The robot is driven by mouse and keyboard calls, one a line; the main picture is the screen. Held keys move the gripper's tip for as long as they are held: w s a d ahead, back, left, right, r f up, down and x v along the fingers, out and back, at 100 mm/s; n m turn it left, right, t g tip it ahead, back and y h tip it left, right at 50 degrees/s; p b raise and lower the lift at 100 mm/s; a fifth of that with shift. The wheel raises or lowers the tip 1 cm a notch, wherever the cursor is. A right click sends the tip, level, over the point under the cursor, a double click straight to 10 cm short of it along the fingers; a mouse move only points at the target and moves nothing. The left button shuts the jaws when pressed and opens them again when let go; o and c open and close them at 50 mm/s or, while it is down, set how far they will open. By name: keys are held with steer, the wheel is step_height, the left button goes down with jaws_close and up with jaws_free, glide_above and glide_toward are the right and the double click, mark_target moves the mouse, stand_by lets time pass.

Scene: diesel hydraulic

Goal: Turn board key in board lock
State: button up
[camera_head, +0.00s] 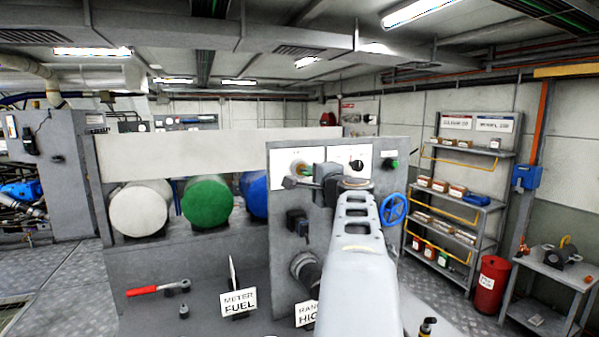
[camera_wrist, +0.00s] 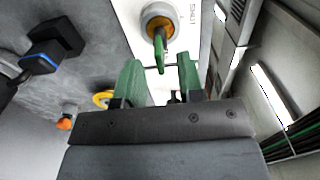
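The board lock (camera_wrist: 160,22), a round brass-coloured lock with a dark centre, sits on a white plate at the top of the wrist view. A green key (camera_wrist: 159,55) sticks out from it, apparently seated in it. The lock also shows on the upright grey board (camera_head: 299,168) in the head view. My gripper (camera_wrist: 160,72) has its two green fingers apart, one on each side of the key's outer end, with gaps visible. In the head view my gripper (camera_head: 303,183) is close in front of the lock, and my arm hides part of the board.
A dark knob with a blue edge (camera_wrist: 45,55) and a yellow ring (camera_wrist: 103,100) are beside the gripper. A blue handwheel (camera_head: 394,210) stands right of my arm. A red-handled wrench (camera_head: 150,290) and a METER FUEL sign (camera_head: 238,302) are on the bench below.

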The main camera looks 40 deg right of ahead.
mark_target(309, 173)
steer(key=shift+w, duration=0.1)
steer(key=shift+x, duration=1.7)
steer(key=shift+c, duration=0.5)
jaws_close()
steer(key=shift+o, duration=0.5)
jaws_free()
steer(key=shift+b+v, duration=0.95)
steer(key=shift+v, duration=0.85)
steer(key=shift+w+d, duration=0.1)
